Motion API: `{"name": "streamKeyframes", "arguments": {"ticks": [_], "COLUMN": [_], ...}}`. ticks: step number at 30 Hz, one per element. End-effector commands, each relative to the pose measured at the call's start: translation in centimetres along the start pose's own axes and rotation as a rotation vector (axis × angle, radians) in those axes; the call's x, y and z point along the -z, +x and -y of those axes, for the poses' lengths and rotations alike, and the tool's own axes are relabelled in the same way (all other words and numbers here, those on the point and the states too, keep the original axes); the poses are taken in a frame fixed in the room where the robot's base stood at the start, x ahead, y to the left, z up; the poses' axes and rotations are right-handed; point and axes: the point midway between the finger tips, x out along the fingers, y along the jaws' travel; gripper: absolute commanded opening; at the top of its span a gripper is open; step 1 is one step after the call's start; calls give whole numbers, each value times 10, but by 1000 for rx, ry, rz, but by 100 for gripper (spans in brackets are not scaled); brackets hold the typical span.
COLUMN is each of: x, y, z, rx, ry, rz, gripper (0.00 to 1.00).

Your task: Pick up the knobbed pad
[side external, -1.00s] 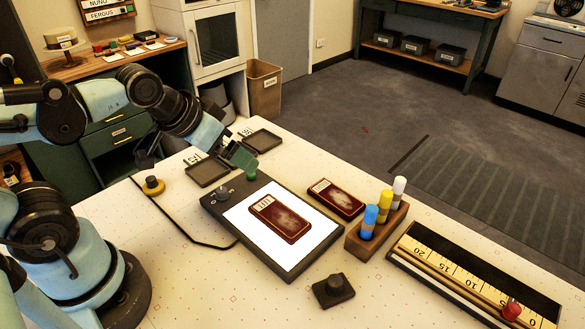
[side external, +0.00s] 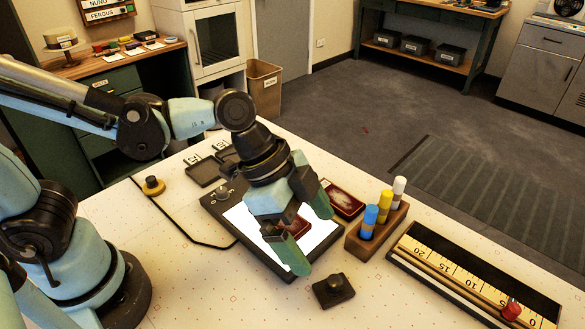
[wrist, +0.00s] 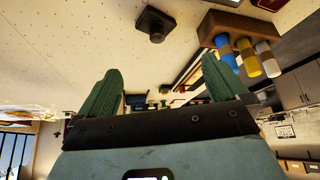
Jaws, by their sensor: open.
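The knobbed pad (side external: 334,290) is a dark square block with a round knob on top. It lies on the pale table near the front, just beyond the light panel's corner in the side view. It also shows at the top of the wrist view (wrist: 155,25). My gripper (side external: 309,232) is open and empty, with green fingers spread apart. It hangs above the lit panel, up and to the left of the pad, and is not touching it. The gripper hides part of the panel and most of one dark red case on it.
The black-framed light panel (side external: 247,238) lies under my gripper, with a second red case (side external: 343,199) beside it. A wooden holder (side external: 377,232) with blue, yellow and white cylinders stands right of it. A ruler tray (side external: 470,278) lies farther right. Table around the pad is clear.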

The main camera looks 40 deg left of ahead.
Motion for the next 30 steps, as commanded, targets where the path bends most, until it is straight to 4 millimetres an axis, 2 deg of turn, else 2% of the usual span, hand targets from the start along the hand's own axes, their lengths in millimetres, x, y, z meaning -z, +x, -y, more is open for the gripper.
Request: {"name": "streamKeyframes", "arguments": {"ticks": [15, 26, 30], "x": [-1, -2, -5], "y": [53, 68, 80], "z": [1, 1, 1], "rx": [3, 4, 3], "ry": [-4, -5, -4], "rz": [0, 0, 0], "gripper": [100, 100, 100]}}
